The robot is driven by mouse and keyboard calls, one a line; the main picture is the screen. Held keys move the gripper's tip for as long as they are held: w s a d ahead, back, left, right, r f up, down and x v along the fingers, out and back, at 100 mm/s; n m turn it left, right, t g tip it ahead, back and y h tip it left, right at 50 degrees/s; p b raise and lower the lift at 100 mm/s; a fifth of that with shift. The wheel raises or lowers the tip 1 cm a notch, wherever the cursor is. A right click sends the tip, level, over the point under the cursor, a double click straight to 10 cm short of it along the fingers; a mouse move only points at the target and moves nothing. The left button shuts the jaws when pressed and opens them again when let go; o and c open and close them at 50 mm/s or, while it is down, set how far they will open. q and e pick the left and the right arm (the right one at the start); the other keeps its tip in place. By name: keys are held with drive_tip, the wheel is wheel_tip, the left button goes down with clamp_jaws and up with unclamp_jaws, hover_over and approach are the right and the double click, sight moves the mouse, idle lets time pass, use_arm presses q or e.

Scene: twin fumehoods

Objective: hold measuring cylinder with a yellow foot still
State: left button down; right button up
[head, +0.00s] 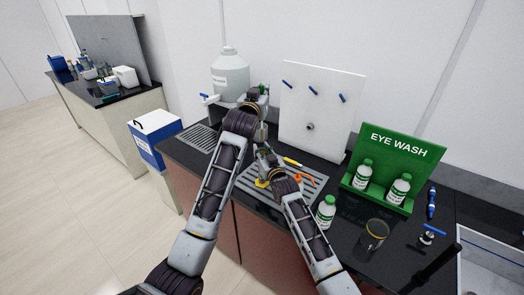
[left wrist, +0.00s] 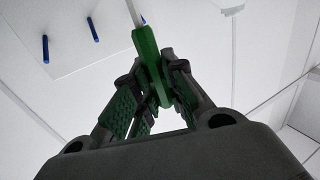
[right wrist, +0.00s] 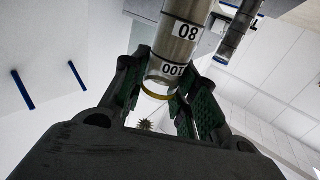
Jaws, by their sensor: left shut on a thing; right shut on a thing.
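The measuring cylinder shows in the right wrist view (right wrist: 180,45) as a grey see-through tube with printed numbers 80 and 100 and a yellow ring at its near end. My right gripper (right wrist: 165,98) is shut on it near that end. In the head view a small yellow patch (head: 262,183) by my right gripper may be its foot; the rest is mostly hidden by my arms. My left gripper (left wrist: 158,88) is shut on a green handle (left wrist: 149,50) with a pale stem. In the head view it is higher, near the white board.
A drain grate (head: 250,180) has a yellow item (head: 291,161) and an orange item (head: 305,180) on it. A large carboy (head: 230,75) stands behind.

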idle(0.4)
drive_tip(key=o, duration=0.9)
drive_tip(key=shift+c, duration=0.2)
drive_tip(key=shift+s, duration=0.1)
drive_tip(key=v, duration=1.2)
idle(0.4)
